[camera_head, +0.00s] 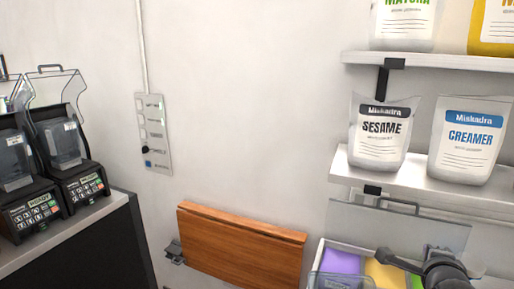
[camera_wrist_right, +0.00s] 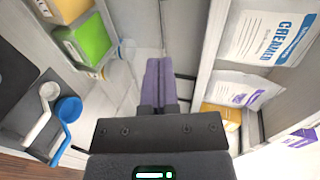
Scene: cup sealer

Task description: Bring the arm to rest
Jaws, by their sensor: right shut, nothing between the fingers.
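My right arm shows at the bottom right of the head view, with its dark gripper (camera_head: 388,257) in front of the bin with coloured contents. In the right wrist view the two fingers of my right gripper (camera_wrist_right: 158,64) lie together, shut with nothing between them. The fingertips point into a pale space between shelves and containers. My left arm and gripper are not in view.
Shelves (camera_head: 408,177) on the right hold a sesame bag (camera_head: 381,134) and a creamer bag (camera_head: 467,142). A wooden board (camera_head: 240,245) is on the wall. Machines (camera_head: 75,160) stand at the left. A blue spoon (camera_wrist_right: 68,110) shows in the wrist view.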

